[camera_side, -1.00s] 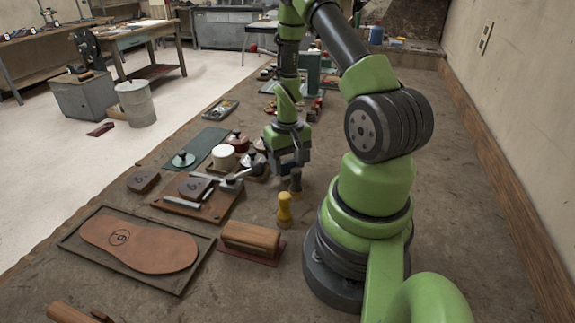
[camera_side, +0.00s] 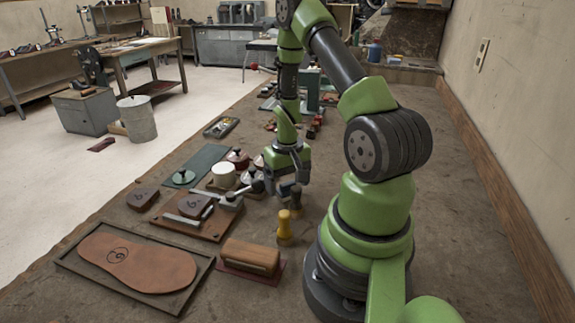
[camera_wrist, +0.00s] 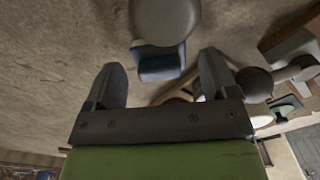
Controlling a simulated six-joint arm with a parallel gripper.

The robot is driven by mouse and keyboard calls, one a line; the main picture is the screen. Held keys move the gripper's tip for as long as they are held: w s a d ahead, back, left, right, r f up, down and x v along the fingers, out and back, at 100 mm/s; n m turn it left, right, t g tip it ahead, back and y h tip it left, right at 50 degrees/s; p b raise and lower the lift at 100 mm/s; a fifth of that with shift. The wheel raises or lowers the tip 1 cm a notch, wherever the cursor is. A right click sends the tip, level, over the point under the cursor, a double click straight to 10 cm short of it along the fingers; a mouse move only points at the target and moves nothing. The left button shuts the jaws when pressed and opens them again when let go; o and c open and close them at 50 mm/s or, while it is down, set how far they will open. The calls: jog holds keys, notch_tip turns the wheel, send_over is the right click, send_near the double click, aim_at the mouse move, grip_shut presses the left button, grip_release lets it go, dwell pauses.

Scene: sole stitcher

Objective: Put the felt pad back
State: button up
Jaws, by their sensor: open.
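My gripper (camera_side: 284,192) points down over the bench, open, beside a small dark-topped tool (camera_side: 296,200). In the wrist view its two fingers (camera_wrist: 161,65) stand apart. A round grey top (camera_wrist: 165,18) and a dark blue piece (camera_wrist: 162,64) show beyond and between the fingertips; I cannot tell whether they touch. No piece is clearly the felt pad. A dark red flat piece (camera_side: 272,279) lies under a wooden block (camera_side: 250,256).
A brown sole lies in a tray (camera_side: 180,304) at the front left. A wooden board (camera_side: 205,232) with metal parts and several lidded pots (camera_side: 223,176) crowd the left. The bench right of my base is clear.

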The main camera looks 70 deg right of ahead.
notch_tip(320, 180, up, 11)
jog(key=w+a+r+n+t, duration=0.2)
jog(key=w+a+r+t, duration=0.1)
jog(key=a+r, duration=0.75)
jog(key=s+a+r+n+t+y, duration=0.1)
jog(key=s+a+r+t, duration=0.1)
jog(key=a, duration=0.4)
jog(key=s+a+r+n+t+y, duration=0.1)
jog(key=s+a+r+n+t, duration=0.1)
jog(key=s+a+r, duration=0.3)
jog(key=shift+a+r, duration=0.45)
jog(key=shift+a, duration=0.1)
